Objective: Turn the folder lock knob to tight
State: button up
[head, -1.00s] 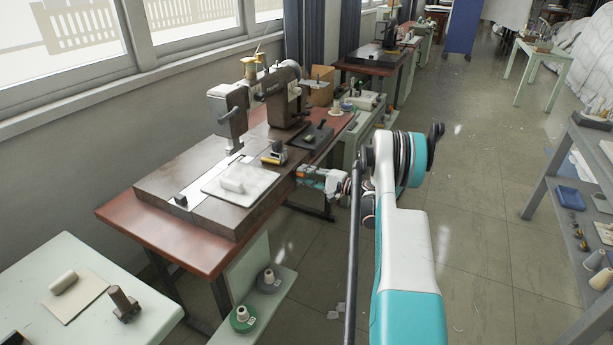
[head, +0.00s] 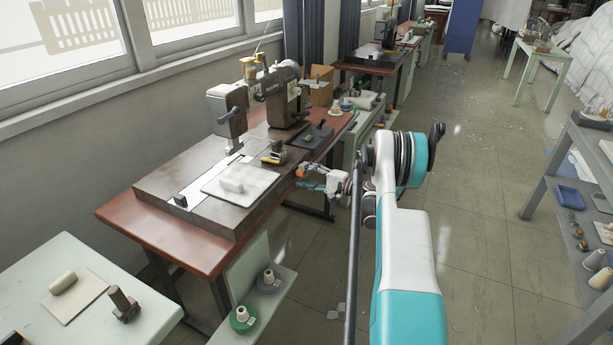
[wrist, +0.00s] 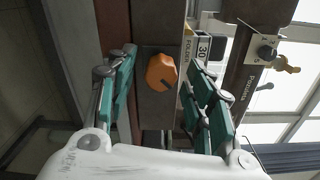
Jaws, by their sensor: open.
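The orange lock knob (wrist: 160,72) sits on a dark brown block (wrist: 157,112) in the wrist view. A dark mark shows on the knob's right side. My gripper (wrist: 166,75) is open, with one teal finger on each side of the knob and visible gaps between. The fingers do not appear to touch it. In the head view my gripper (head: 311,172) is at the right edge of the sewing table (head: 170,240), with a small orange spot at its tip. The knob's tight marking cannot be read.
The sewing machine (head: 228,107) rises at the table's back. A white pad with a roll (head: 257,186) lies on the table. The floor (head: 480,200) right of my arm is clear.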

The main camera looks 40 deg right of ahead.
jog(key=v, duration=1.1)
jog(key=shift+s, duration=0.35)
jog(key=shift+d, duration=0.1)
jog(key=shift+w, duration=0.1)
